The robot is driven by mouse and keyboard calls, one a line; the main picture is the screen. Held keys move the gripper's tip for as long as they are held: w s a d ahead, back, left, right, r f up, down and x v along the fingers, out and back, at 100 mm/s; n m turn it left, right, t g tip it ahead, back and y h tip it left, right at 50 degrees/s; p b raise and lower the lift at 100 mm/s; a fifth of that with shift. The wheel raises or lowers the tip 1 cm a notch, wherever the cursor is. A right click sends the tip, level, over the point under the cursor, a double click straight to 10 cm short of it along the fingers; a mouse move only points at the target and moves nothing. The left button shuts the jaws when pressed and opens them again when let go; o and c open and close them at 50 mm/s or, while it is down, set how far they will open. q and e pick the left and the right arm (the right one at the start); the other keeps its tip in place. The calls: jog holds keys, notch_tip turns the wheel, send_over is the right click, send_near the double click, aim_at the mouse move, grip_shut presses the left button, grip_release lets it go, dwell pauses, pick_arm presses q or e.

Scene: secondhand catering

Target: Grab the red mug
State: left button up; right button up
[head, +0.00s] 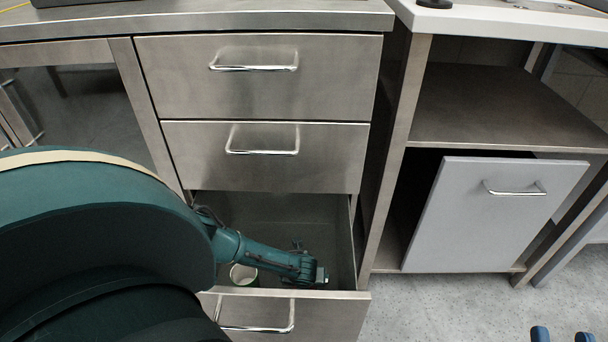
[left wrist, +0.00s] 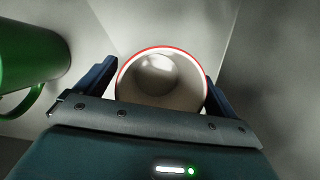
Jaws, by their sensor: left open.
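In the left wrist view, the red mug (left wrist: 160,88) shows its open top, with a thin red rim around a pale inside. My left gripper (left wrist: 155,76) is open, with one blue finger on each side of the mug; I cannot tell if they touch it. A green mug (left wrist: 30,55) lies close by on the left. In the head view, my left arm reaches into the open bottom drawer (head: 285,208), and the red mug is hidden there. My right gripper (head: 562,336) shows only two blue fingertips, set apart, at the bottom right edge.
A mug with a pale inside and some green (head: 243,275) stands in the drawer beside my left arm. The drawer's front panel (head: 345,312) and walls surround the arm. Two closed drawers (head: 265,150) are above. A grey cabinet door (head: 490,225) is at right, above free floor (head: 440,310).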

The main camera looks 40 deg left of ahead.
pick_arm(q)
jog(key=shift+c, duration=0.4)
jog(key=c, duration=1.2)
jog(key=shift+o, duration=0.2)
jog(key=shift+r, duration=0.1)
